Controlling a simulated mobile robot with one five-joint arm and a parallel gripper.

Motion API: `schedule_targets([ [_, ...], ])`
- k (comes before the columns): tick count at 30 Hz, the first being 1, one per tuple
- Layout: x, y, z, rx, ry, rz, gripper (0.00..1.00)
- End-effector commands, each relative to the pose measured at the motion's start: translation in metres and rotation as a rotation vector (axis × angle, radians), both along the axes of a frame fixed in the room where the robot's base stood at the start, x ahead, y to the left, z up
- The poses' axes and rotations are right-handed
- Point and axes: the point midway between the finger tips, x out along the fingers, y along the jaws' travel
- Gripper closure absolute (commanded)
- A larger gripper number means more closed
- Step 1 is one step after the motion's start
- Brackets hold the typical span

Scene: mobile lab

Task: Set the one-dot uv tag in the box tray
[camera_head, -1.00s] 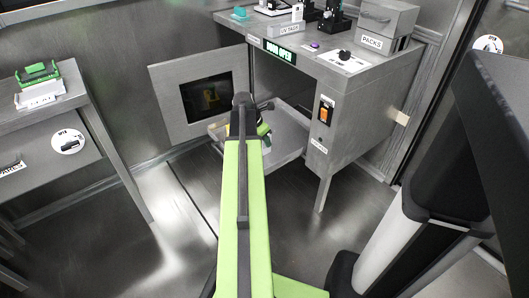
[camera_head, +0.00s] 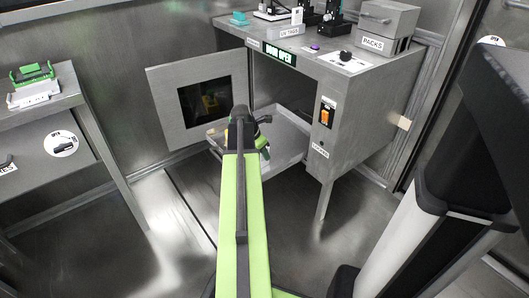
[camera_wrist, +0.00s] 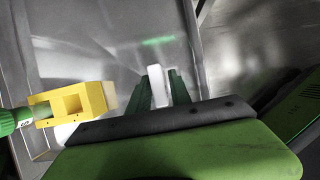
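My gripper (camera_wrist: 160,92) has two dark green fingers in the wrist view, closed on a slim white piece (camera_wrist: 155,76), which looks like the uv tag. Its dots cannot be made out. In the head view my arm hides the fingers and the tag. The pulled-out metal box tray (camera_head: 288,136) lies below the cabinet opening, and my arm's end is over its left part. In the wrist view a bare grey metal surface lies beyond the fingers, with a green glow on it.
The cabinet (camera_head: 345,115) shows a lit door sign, and its door (camera_head: 165,110) hangs open at left. A yellow block (camera_wrist: 80,103) with a green end is left of my fingers. A side table (camera_head: 30,120) is at left. Boxes and instruments crowd the cabinet top.

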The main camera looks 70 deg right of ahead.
Motion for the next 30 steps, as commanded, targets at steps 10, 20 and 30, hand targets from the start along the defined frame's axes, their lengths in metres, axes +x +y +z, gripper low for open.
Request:
schedule_targets([
  [10, 0.000, 0.000, 0.001, 0.000, 0.000, 0.000, 0.64],
  [20, 0.005, 0.009, 0.034, 0.000, 0.000, 0.001, 0.64],
  [30, 0.021, 0.033, 0.106, 0.000, 0.000, 0.003, 0.64],
])
